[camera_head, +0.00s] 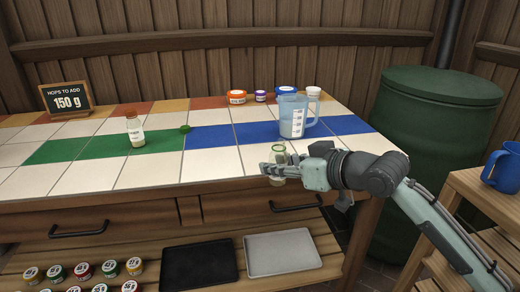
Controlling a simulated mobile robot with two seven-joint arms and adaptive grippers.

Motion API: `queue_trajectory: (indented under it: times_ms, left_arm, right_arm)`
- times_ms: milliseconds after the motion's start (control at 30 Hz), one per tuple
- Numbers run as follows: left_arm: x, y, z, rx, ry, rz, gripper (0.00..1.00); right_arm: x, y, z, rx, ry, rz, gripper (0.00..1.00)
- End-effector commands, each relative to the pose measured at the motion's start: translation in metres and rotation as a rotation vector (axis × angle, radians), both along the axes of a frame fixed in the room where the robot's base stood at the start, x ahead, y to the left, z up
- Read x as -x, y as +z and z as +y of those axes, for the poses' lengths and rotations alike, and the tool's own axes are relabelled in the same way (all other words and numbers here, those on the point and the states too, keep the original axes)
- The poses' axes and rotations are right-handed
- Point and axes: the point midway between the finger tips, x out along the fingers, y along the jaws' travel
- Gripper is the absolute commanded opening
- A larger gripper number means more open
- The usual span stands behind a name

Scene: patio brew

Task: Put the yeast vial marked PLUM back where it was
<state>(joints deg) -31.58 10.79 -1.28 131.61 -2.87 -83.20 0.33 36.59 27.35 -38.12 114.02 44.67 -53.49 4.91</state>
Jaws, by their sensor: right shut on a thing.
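My right gripper (270,169) is shut on a small clear glass vial (279,154) near the table's front edge, right of centre. The vial's upper part shows above the fingers, and its bottom shows below them. The fingers hide its middle, and I cannot read a name on it. Another small vial (135,132) with a pale label and pale contents stands upright on the green strip at the left. Its label is too small to read. I cannot tell which vial is marked PLUM. My left gripper is not in view.
A measuring jug (293,117) stands behind my gripper. A small green item (185,128) lies mid-table. The front-left tiles are clear.

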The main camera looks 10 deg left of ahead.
Motion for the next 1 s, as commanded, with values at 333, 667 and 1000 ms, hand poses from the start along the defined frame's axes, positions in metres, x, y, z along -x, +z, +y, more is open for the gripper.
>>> queue_trajectory:
  times_ms: [333,667,1000]
  left_arm:
    - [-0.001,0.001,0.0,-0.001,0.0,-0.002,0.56]
    - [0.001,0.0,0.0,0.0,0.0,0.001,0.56]
    - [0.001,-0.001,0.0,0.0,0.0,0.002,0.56]
  right_arm:
    - [0.064,-0.052,-0.104,-0.003,-0.42,0.011,0.02]
    - [0.105,-0.087,-0.185,-0.002,-0.746,0.006,0.02]
    - [0.117,-0.095,-0.207,-0.011,-0.846,0.006,0.02]
